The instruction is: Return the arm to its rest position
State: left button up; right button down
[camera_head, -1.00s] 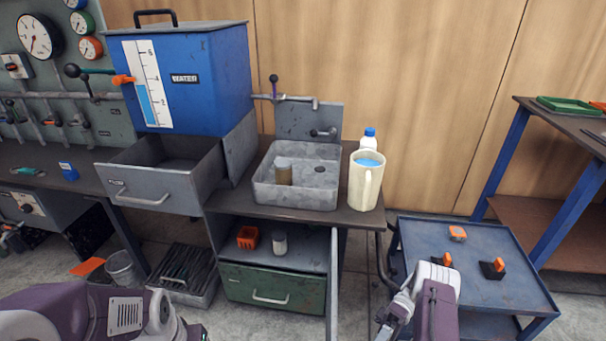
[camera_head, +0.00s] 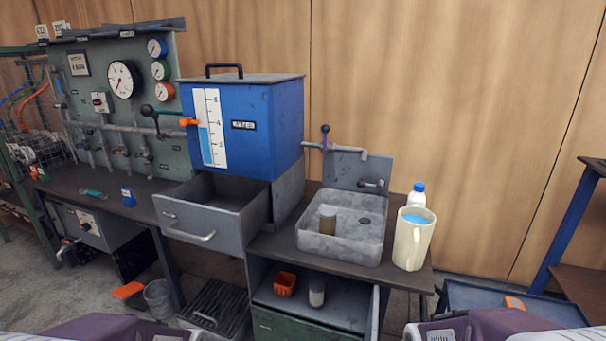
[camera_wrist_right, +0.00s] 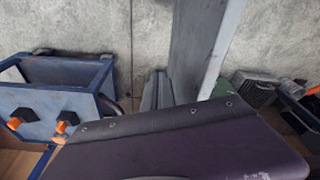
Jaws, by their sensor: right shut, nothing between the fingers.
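My left arm (camera_head: 95,328) shows only as a purple link at the bottom left of the head view; its gripper is out of the frame. My right arm (camera_head: 475,326) shows as a purple link at the bottom right, and its gripper is below the frame there. In the right wrist view my purple arm link (camera_wrist_right: 190,145) fills the lower part. Just beyond it, my right gripper (camera_wrist_right: 157,90) shows as two narrow grey fingers close together, shut and empty, with their lower part hidden by the link.
A cream jug (camera_head: 412,243) of blue liquid stands beside the grey sink (camera_head: 340,247). An open drawer (camera_head: 205,223) juts out under the blue tank (camera_head: 262,135). The blue cart (camera_head: 475,295) is at the lower right. Bare floor (camera_wrist_right: 150,30) shows in the wrist view.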

notch_tip(320, 180, up, 36)
jog(key=s+a+g+p, duration=0.1)
jog(key=s+p, duration=0.2)
jog(key=p, duration=3.3)
jog(key=shift+p, duration=0.35)
jog(key=shift+a, duration=0.1)
